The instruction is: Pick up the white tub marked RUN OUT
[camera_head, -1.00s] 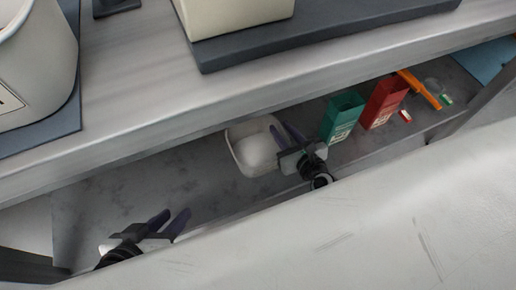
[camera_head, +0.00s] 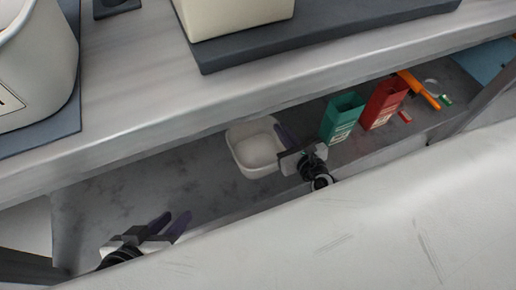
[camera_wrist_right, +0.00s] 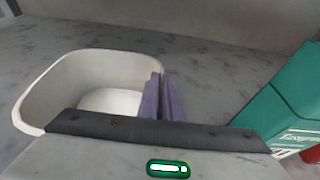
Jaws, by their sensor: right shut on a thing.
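A white tub (camera_head: 240,150) with rounded corners stands on the grey lower shelf and shows open and empty from above. It also shows at the left of the right wrist view (camera_wrist_right: 45,95). No RUN OUT marking is visible on it. My right gripper (camera_head: 286,136) is at the tub's right wall. In the right wrist view its purple fingers (camera_wrist_right: 162,97) are shut together on that wall at the rim, one finger hiding part of it. My left gripper (camera_head: 168,226) is open and empty over the front left of the shelf, apart from the tub.
A teal box (camera_head: 342,117) and a red box (camera_head: 383,104) stand right of the tub, with an orange tool (camera_head: 420,90) beyond. The worktop edge (camera_head: 150,135) overhangs the shelf's back. A pale panel (camera_head: 350,225) borders the front. The shelf left of the tub is clear.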

